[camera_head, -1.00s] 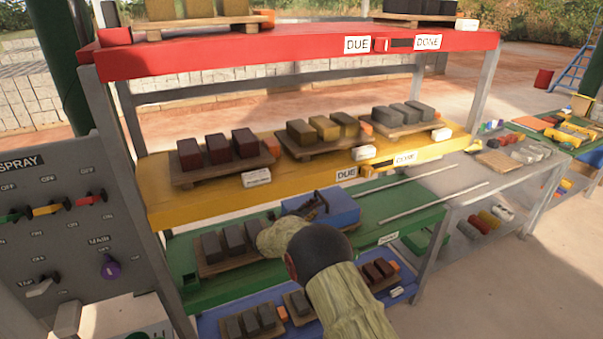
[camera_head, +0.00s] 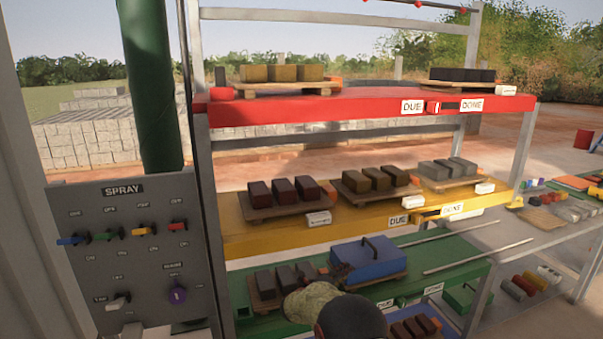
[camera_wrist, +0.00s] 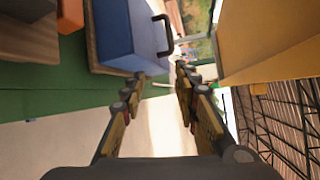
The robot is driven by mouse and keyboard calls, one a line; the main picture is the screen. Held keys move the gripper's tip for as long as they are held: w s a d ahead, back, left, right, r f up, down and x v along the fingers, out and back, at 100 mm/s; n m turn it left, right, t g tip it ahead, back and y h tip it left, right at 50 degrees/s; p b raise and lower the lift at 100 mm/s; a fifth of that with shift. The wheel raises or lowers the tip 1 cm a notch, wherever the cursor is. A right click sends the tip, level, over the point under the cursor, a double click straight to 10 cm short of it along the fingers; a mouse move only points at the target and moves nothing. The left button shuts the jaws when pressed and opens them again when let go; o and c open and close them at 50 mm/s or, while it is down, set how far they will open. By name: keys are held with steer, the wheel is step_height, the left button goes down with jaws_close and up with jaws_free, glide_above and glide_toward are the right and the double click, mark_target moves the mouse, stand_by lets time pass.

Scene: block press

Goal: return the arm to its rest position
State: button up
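My arm, with a khaki sleeve (camera_head: 310,302) and a black joint (camera_head: 350,318), shows at the bottom of the head view, in front of the green shelf. My gripper (camera_wrist: 162,82) is open in the wrist view, with a clear gap and nothing between its fingers. In the head view its dark fingers (camera_head: 341,271) seem to show by the left end of a blue box (camera_head: 372,257). The box has a black handle and stands on a wooden board on the green shelf; it also shows in the wrist view (camera_wrist: 130,38). Contact between them cannot be told.
The yellow shelf (camera_head: 245,238) above bears boards of blocks, as does the red shelf (camera_head: 320,108). Dark blocks (camera_head: 285,277) are left of the blue box. A grey SPRAY panel (camera_head: 125,255) stands left. Two pale rods (camera_head: 478,257) stick out right.

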steer(key=s+d+f+m+g, duration=0.3)
steer(key=s+f+m+g, duration=0.1)
steer(key=s+f+m, duration=0.45)
steer(key=s+d+r+m+g+y, duration=0.15)
steer(key=s+m+g, duration=0.25)
steer(key=s+m, duration=0.75)
steer(key=s+r+m+y, duration=0.3)
steer(key=s+r+m, duration=0.4)
steer(key=s, duration=0.6)
steer(key=s+r+m+t+y, duration=0.1)
steer(key=s+r+m+y, duration=0.2)
steer(key=s+r+m, duration=0.5)
steer(key=s+a+r+m+y, duration=0.1)
steer(key=s+r+m+y, duration=0.2)
steer(key=s+r+m, duration=0.5)
steer(key=shift+s+r+t, duration=0.3)
steer(key=shift+s+r, duration=0.85)
steer(key=shift+s, duration=3.7)
